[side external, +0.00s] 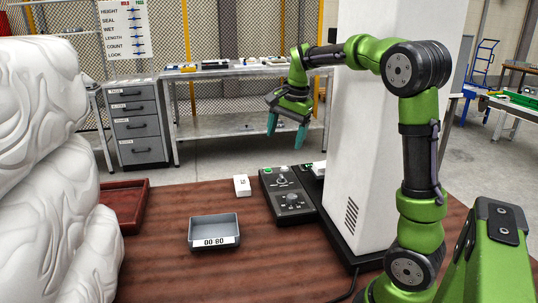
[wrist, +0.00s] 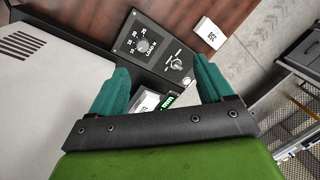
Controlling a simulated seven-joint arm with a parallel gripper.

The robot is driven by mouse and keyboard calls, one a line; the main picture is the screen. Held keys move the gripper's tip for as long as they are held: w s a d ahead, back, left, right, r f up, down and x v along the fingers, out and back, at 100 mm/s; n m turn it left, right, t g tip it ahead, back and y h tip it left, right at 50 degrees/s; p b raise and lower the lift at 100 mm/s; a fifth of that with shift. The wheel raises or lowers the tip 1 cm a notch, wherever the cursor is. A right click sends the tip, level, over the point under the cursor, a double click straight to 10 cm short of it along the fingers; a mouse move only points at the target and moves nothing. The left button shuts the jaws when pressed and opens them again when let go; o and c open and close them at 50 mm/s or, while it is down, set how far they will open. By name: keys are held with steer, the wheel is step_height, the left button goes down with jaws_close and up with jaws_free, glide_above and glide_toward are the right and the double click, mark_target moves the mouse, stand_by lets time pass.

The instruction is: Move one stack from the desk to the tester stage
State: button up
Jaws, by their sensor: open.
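A small white block (side external: 242,185) with a printed label lies on the brown desk (side external: 180,270), left of the black control box; it also shows at the top of the wrist view (wrist: 209,32). Another white piece (side external: 319,168) lies by the base of the white column, partly hidden; the wrist view shows a white marked piece (wrist: 146,100) beside a green lit display, between my fingers. I cannot tell which surface is the tester stage. My gripper (side external: 286,130) is open and empty, high above the control box, with teal fingers pointing down; the fingers also flank the wrist view (wrist: 162,82).
The control box (side external: 290,202) has dials and a load scale. The tall white column (side external: 362,120) blocks the right side. A grey labelled tray (side external: 214,232) stands front centre, a red tray (side external: 133,205) at left, beside a large white sculpted form (side external: 45,170).

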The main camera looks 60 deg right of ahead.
steer(key=s+a+n+t, duration=0.1)
steer(key=s+a+n, duration=0.3)
steer(key=a, duration=0.3)
steer(key=s+a+f+n+t+y, duration=0.1)
steer(key=s+a+n+t, duration=0.1)
steer(key=s+a+n, duration=0.3)
steer(key=s+a+f+n+t+y, duration=0.1)
steer(key=s+a+n, duration=0.3)
steer(key=a, duration=0.7)
steer(key=shift+s+n+t, duration=0.25)
steer(key=shift+n+t, duration=0.05)
steer(key=shift+n, duration=0.1)
